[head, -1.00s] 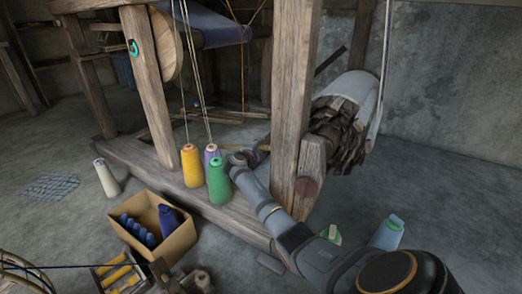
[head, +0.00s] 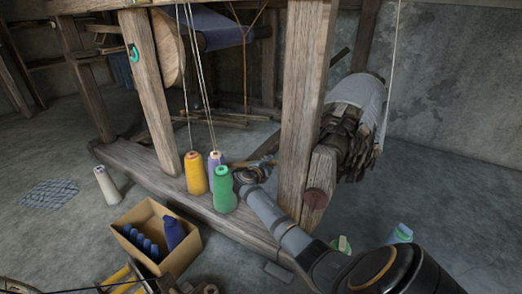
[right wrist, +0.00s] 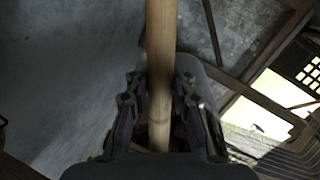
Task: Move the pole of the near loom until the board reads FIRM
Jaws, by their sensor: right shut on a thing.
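The pole (right wrist: 161,50) is a pale round wooden rod. In the right wrist view it runs from the top edge down between the fingers of my right gripper (right wrist: 159,112), which is shut on it. I cannot make out the pole clearly there. No board with a reading shows. My left gripper is out of view.
Yellow (head: 195,175), purple (head: 215,160) and green (head: 223,192) thread cones stand on the loom's base beam, close left of my right arm. A cardboard box (head: 183,255) with blue spools and a white cone (head: 106,186) are on the floor. Floor at far right is clear.

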